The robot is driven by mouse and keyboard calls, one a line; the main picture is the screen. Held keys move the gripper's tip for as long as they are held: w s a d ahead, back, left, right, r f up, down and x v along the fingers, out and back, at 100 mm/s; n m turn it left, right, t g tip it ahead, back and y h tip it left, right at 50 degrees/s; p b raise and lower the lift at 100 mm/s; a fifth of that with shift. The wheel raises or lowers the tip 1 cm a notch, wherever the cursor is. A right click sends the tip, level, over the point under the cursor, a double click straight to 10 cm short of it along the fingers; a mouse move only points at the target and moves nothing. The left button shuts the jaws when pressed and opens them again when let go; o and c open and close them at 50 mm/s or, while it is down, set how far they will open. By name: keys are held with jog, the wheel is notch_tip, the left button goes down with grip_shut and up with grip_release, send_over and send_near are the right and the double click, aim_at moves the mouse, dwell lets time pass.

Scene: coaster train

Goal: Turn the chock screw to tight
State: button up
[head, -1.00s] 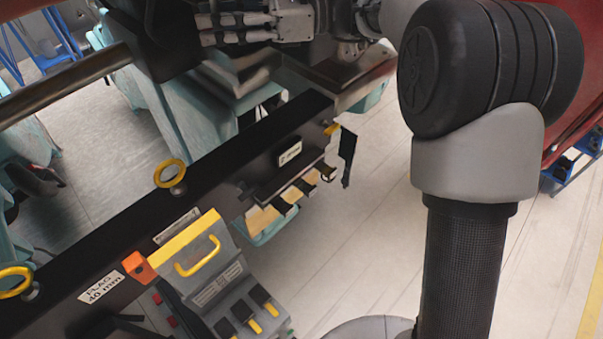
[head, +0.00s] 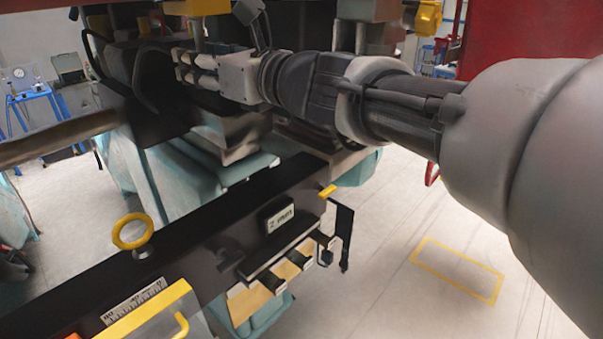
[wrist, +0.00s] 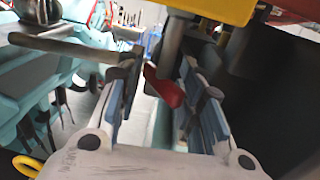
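In the wrist view a red lever (wrist: 165,87) hangs at the lower end of a grey vertical shaft (wrist: 171,48), under a yellow block (wrist: 210,9). I take this to be the chock screw, but no label shows. My gripper (wrist: 155,95) is open, its blue-padded fingers to either side of the lever; I cannot tell whether either touches it. In the head view my gripper (head: 188,68) points left, just below a yellow block (head: 196,7). The lever is not distinguishable there, and no tight mark can be seen.
A black beam (head: 190,255) with a yellow ring (head: 132,232) and a small label plate (head: 280,218) runs across below. Hooked holders (head: 290,268) hang on its side. Dark machine parts (head: 150,75) crowd my gripper. The floor at right is open, with a yellow outline (head: 455,270).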

jog(key=shift+s+a+f+m+t+h+b, duration=0.1)
jog(key=shift+m+t+h+b, duration=0.2)
jog(key=shift+m+t+h, duration=0.15)
jog(key=v, duration=1.7)
jog(key=s+f+n+g+h+b, duration=0.1)
jog(key=f+n+b, duration=0.2)
jog(key=f, duration=0.5)
jog(key=s+d+f+n+g+h+b, duration=0.1)
jog(key=s+f+n+b, duration=0.1)
jog(key=f, duration=0.5)
jog(key=s+f+n+g+h+b, duration=0.1)
jog(key=f+n+b, duration=0.3)
jog(key=f, duration=0.4)
jog(key=shift+s+d+f+g+h+b, duration=0.35)
jog(key=shift+s+h, duration=0.2)
jog(key=shift+s, duration=0.2)
jog(key=shift+n, duration=0.25)
